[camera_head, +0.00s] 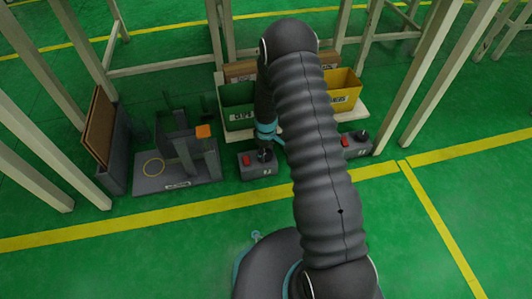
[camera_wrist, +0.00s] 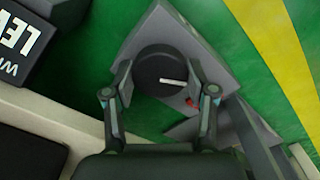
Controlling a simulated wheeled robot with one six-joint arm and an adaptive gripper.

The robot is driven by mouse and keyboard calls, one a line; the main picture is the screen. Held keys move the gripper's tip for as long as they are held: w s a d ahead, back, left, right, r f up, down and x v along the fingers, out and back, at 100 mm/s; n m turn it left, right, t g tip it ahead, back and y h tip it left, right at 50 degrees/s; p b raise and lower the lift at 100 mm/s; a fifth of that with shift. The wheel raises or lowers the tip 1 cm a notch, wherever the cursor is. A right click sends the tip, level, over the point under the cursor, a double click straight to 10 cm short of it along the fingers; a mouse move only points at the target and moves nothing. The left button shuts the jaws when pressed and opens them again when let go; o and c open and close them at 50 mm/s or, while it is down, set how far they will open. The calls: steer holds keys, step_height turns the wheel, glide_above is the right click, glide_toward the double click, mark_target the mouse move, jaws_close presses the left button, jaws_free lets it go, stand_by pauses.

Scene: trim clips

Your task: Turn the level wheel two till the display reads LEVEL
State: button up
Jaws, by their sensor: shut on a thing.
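The level wheel (camera_wrist: 160,66) is a round black knob with a white pointer line, on top of a grey box (camera_wrist: 203,48) in the wrist view. My gripper (camera_wrist: 160,78) is shut on the wheel, one finger on each side of it. In the head view my gripper (camera_head: 266,142) is over a small grey box (camera_head: 258,172) with a red part, and the wheel is partly hidden below it. A dark panel (camera_wrist: 20,45) with white letters, "LE" and "W" showing, is cut off at the upper left of the wrist view.
A second grey box (camera_head: 351,153) with a red part and black knob stands to the right, partly behind my arm. Behind are a green bin (camera_head: 238,93) and a yellow bin (camera_head: 345,90). A grey fixture (camera_head: 187,173) stands left. White frame legs surround the area.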

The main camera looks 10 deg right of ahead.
mark_target(266, 154)
steer(key=shift+s, duration=0.1)
stand_by(0.4)
steer(key=o, duration=1.2)
steer(key=shift+d, duration=0.1)
steer(key=shift+c, duration=0.2)
steer(key=shift+r, duration=0.1)
steer(key=shift+r, duration=0.25)
step_height(266, 154, up, 11)
steer(key=shift+r, duration=0.15)
